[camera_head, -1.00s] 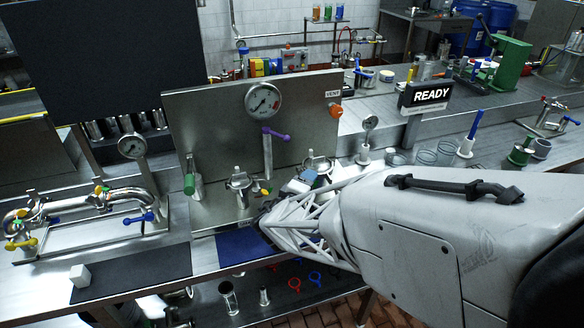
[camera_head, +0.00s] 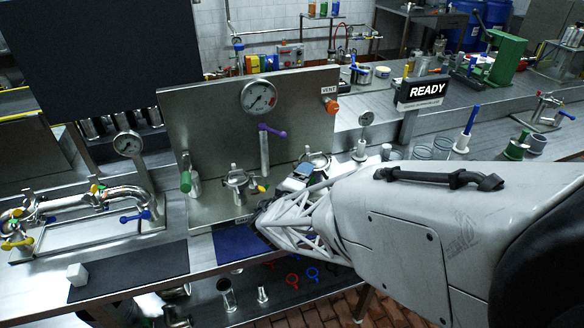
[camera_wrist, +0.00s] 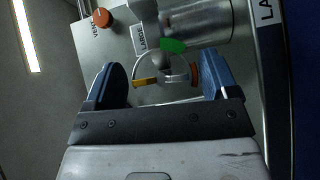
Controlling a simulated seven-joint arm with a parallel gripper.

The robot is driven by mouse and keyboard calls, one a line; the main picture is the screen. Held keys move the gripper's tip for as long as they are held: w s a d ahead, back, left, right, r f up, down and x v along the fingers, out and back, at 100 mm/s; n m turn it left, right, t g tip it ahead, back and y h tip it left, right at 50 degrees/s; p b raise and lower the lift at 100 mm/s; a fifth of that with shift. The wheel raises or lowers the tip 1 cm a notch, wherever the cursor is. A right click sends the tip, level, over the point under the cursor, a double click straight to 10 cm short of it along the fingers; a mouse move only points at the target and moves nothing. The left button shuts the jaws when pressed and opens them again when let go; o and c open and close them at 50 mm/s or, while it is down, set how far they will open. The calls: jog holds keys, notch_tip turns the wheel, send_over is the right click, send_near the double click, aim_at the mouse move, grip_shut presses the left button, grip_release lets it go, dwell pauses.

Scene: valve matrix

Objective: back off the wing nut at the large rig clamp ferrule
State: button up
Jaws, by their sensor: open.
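My gripper (camera_wrist: 166,82) shows in the wrist view as two blue fingers, spread wide with a gap between them. In that gap, farther off, is a round steel clamp ferrule (camera_wrist: 160,92) with a yellow wing piece (camera_wrist: 145,82) on its left side, probably the wing nut. An orange-brown part (camera_wrist: 194,73) lies close to the right finger. No contact is visible.
A steel cylinder (camera_wrist: 203,18) and a green tab (camera_wrist: 173,45) lie just beyond the gap. The rig panel (camera_head: 210,110) carries a gauge (camera_head: 259,97), a purple handle (camera_head: 272,130) and an orange vent knob (camera_head: 331,107). A second clamp (camera_head: 237,180) stands left.

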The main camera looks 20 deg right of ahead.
jog(key=shift+s+a, duration=0.1)
jog(key=v, duration=0.7)
dwell(0.4)
jog(key=shift+s+a, duration=0.15)
jog(key=shift+s, duration=0.05)
dwell(0.4)
